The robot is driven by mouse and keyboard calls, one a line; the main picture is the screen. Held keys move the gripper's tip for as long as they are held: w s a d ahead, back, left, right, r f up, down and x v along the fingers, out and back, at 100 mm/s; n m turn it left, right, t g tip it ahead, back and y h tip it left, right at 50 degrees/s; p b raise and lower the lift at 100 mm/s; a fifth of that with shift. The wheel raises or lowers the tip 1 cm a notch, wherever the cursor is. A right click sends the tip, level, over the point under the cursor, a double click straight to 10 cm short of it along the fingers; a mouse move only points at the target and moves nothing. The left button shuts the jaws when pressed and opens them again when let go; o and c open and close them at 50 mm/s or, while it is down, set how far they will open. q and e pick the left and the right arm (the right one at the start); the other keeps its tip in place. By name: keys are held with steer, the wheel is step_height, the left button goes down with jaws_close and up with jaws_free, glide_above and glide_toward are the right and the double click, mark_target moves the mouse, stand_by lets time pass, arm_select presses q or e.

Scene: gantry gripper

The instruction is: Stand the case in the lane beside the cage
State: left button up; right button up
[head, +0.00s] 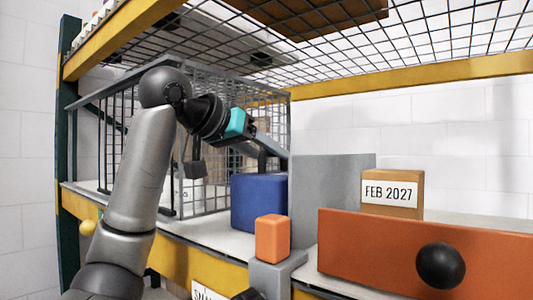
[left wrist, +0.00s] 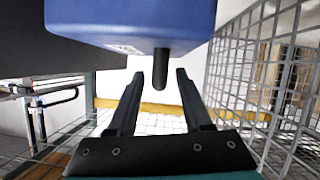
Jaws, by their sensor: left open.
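The blue case (head: 258,203) stands upright on the light shelf, between the wire cage (head: 205,150) and a grey upright panel (head: 330,198). My left gripper (head: 268,152) is open at the top of the case, having come over from the left past the cage front. In the left wrist view the blue case (left wrist: 140,20) fills the top, and a dark rounded peg (left wrist: 161,70) on it reaches between the two spread fingers (left wrist: 158,100). I see a gap on both sides of the peg. The cage mesh (left wrist: 255,70) is close on the right there.
An orange block (head: 273,238) sits on a grey stand (head: 275,270) in front of the case. An orange panel with a black knob (head: 441,266) and a carton marked FEB 2027 (head: 392,208) are at right. A wire mesh shelf (head: 400,40) hangs overhead.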

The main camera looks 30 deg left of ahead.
arm_select(q)
steer(key=b+v, duration=0.1)
steer(key=v, duration=1.1)
steer(key=shift+r, duration=0.1)
